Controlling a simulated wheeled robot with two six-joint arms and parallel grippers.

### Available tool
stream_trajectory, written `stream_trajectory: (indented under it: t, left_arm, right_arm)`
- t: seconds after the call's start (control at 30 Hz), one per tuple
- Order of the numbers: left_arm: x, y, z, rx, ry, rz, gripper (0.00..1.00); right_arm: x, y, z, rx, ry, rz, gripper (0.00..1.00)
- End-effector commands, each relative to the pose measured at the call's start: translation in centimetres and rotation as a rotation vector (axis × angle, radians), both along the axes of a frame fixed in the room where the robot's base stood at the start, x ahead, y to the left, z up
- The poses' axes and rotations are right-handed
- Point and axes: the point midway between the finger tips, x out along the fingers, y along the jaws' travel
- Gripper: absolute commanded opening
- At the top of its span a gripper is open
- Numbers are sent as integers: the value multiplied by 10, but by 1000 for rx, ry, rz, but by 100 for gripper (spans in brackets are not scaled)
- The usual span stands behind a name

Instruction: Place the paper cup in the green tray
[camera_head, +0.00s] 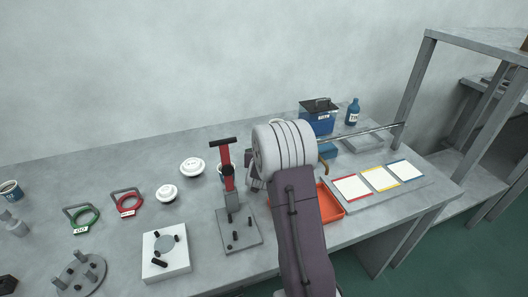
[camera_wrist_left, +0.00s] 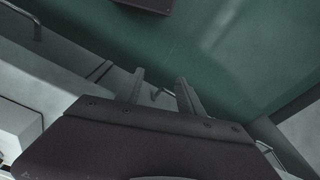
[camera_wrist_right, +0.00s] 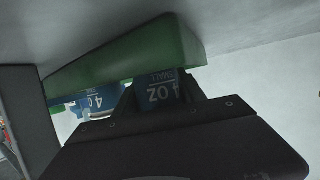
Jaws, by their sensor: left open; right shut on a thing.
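In the right wrist view, my right gripper (camera_wrist_right: 164,102) is shut on a dark blue paper cup (camera_wrist_right: 160,80) marked 4 OZ SMALL. The green tray (camera_wrist_right: 165,45) shows as a long green wall right beside the held cup; whether the cup touches it I cannot tell. A second blue 4 OZ cup (camera_wrist_right: 95,102) shows left of the gripper, by the tray. In the head view my right arm hides the held cup and the green tray. My left gripper (camera_wrist_left: 160,80) is open and empty in the left wrist view, with green floor beyond it.
In the head view, a red-handled press (camera_head: 230,172) stands left of my right arm, and an orange tray (camera_head: 332,203) lies to its right. A blue box (camera_head: 318,117) and blue bottle (camera_head: 352,112) stand behind. White lids (camera_head: 193,167) and a white fixture (camera_head: 166,252) are at left.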

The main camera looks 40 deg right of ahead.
Motion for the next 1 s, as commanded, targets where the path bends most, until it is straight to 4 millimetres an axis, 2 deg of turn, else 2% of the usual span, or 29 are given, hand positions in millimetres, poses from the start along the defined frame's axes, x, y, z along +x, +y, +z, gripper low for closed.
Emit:
stream_trajectory:
  t: [0.03,0.07,0.13,0.4,0.57,1.0]
  left_arm:
    - [0,0,-3,0,0,0,45]
    - [0,0,-3,0,0,0,45]
    - [0,0,-2,0,0,0,45]
    - [0,0,-2,0,0,0,45]
    - [0,0,3,0,0,0,45]
    - [0,0,17,0,0,0,45]
  right_arm:
    - [0,0,-4,0,0,0,10]
    - [0,0,-3,0,0,0,50]
    - [0,0,-2,0,0,0,69]
    - [0,0,-2,0,0,0,69]
    - [-3,3,6,0,0,1,69]
    - [-68,58,41,0,0,2,69]
